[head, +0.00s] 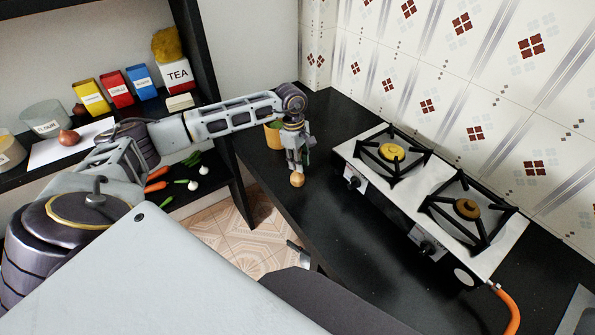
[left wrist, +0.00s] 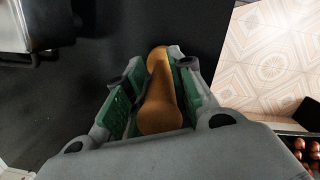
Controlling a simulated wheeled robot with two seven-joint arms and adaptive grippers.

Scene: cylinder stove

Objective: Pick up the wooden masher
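The wooden masher (head: 297,180) is on the black counter, its rounded light-brown end showing just below my left gripper (head: 298,165). In the left wrist view the masher (left wrist: 160,95) lies between the two green-padded fingers of my left gripper (left wrist: 155,60). A narrow dark gap shows between the left finger pad and the masher; the right finger is very near it or touching. The fingers look open around it. Part of the masher is hidden by the gripper body. My right gripper does not show.
A two-burner gas stove (head: 345,150) stands to the right on the black counter (head: 330,230). A yellow-orange pot (head: 272,136) stands just behind my left gripper. The counter's front is mostly clear.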

